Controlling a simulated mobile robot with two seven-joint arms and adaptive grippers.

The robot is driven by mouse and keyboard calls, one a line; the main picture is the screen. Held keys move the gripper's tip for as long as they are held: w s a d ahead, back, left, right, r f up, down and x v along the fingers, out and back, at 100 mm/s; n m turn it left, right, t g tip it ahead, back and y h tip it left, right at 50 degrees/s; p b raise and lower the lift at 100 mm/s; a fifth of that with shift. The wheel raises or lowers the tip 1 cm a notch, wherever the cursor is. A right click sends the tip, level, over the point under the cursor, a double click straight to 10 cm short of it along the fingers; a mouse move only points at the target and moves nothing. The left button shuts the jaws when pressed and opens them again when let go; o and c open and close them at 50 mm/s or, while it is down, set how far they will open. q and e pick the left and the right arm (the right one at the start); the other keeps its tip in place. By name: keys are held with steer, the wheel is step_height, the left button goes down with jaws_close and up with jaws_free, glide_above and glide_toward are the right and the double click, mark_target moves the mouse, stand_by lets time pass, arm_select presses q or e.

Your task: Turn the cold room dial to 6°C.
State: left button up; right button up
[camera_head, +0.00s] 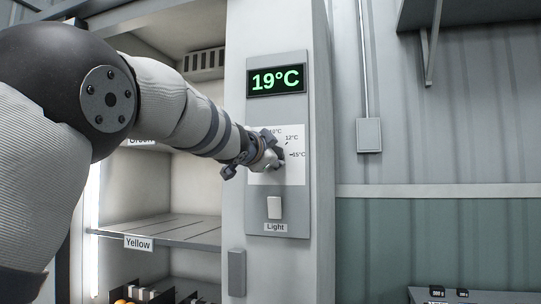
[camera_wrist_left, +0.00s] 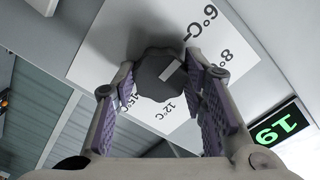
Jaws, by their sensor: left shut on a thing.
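The dark dial (camera_wrist_left: 155,82) sits on a white card (camera_wrist_left: 97,50) marked 6°C, 8°C, 12°C and 15°C. The dial's pale pointer line appears to aim between the 6°C and 8°C marks. My left gripper (camera_wrist_left: 165,76) is shut on the dial, one finger on each side. In the head view my left gripper (camera_head: 272,158) covers most of the dial and part of the card (camera_head: 293,174). The green display (camera_head: 276,80) above reads 19°C. My right gripper is not in view.
A white light switch (camera_head: 274,207) sits on the same panel below the dial. An open shelf unit (camera_head: 165,229) with a "Yellow" label stands to the left. A grey box (camera_head: 369,134) with a conduit is on the wall at right.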

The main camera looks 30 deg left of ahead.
mark_target(276, 116)
arm_select(q)
steer(key=shift+r, duration=0.4)
steer(key=o, duration=1.1)
steer(key=shift+c, duration=0.2)
steer(key=shift+o, duration=0.5)
steer(key=shift+f, duration=0.25)
steer(key=shift+w+r, duration=0.1)
step_height(276, 116, up, 10)
steer(key=shift+f, duration=0.1)
